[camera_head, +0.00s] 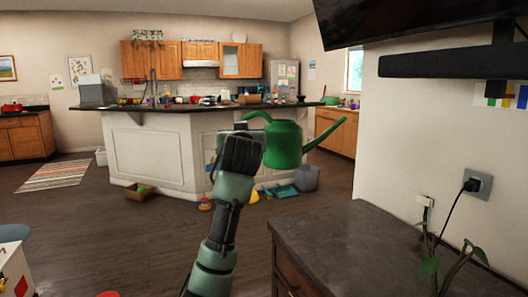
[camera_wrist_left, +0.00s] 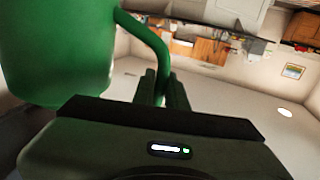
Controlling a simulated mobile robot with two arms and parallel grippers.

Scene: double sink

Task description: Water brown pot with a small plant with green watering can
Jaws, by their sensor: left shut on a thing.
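The green watering can (camera_head: 284,144) is held up in the air near the middle of the head view, its spout pointing right. My left gripper (camera_head: 243,128) is shut on its handle, on the can's left side. In the left wrist view the can's body (camera_wrist_left: 55,50) fills the upper left, and its curved handle (camera_wrist_left: 150,35) runs down between the fingers (camera_wrist_left: 161,90). A small plant's green leaves (camera_head: 430,267) show at the lower right of the head view, over the dark countertop. Its pot is not visible. My right gripper is not in view.
A dark-topped cabinet (camera_head: 370,235) stands at the lower right, beside a wall with a socket and plug (camera_head: 472,185). A kitchen island (camera_head: 155,155) is farther back. Toys and bins lie on the floor before it. The floor at left centre is mostly open.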

